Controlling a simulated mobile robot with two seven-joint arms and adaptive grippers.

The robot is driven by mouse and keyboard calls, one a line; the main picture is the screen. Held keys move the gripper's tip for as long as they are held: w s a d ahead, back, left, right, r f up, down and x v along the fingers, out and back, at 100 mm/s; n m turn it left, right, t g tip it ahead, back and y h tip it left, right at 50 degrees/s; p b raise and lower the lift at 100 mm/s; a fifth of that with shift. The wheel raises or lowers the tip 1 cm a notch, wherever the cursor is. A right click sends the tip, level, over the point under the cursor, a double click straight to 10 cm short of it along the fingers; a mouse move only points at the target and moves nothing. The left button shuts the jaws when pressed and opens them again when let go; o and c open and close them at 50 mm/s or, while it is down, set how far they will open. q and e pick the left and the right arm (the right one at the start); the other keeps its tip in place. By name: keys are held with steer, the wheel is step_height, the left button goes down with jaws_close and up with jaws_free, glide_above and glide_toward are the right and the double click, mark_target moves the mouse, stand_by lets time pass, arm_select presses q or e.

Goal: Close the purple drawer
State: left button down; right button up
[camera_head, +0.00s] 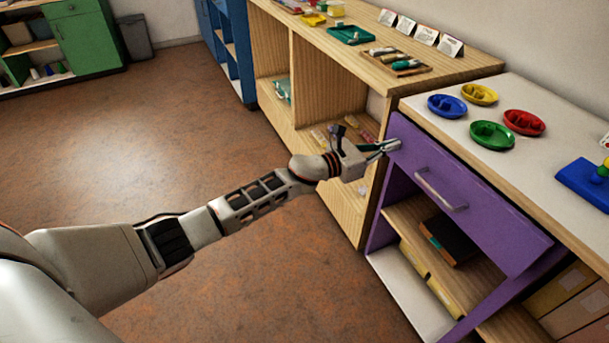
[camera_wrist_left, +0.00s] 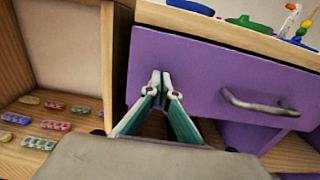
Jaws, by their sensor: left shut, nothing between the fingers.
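The purple drawer (camera_head: 462,188) sits under the white top of the cabinet at the right, with a silver bar handle (camera_head: 440,190) on its front. In the head view its front seems to stand a little out from the cabinet; how far is hard to tell. My left gripper (camera_head: 393,145) is shut and empty, its tips at the upper left part of the drawer front. In the left wrist view the closed fingertips (camera_wrist_left: 161,80) lie over the purple front (camera_wrist_left: 205,75), left of the handle (camera_wrist_left: 258,106); whether they touch it is unclear. My right gripper is not in view.
Blue, yellow, green and red dishes (camera_head: 492,135) stand on the white top (camera_head: 460,115). A wooden shelf unit (camera_head: 300,60) adjoins on the left. A dark book (camera_head: 448,240) lies on the shelf below the drawer. The brown floor (camera_head: 150,130) is open.

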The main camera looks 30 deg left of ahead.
arm_select(q)
steer(key=shift+x, duration=1.25)
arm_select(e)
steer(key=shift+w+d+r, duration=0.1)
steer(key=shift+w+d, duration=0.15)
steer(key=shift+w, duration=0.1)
arm_select(q)
steer(key=shift+r, duration=0.25)
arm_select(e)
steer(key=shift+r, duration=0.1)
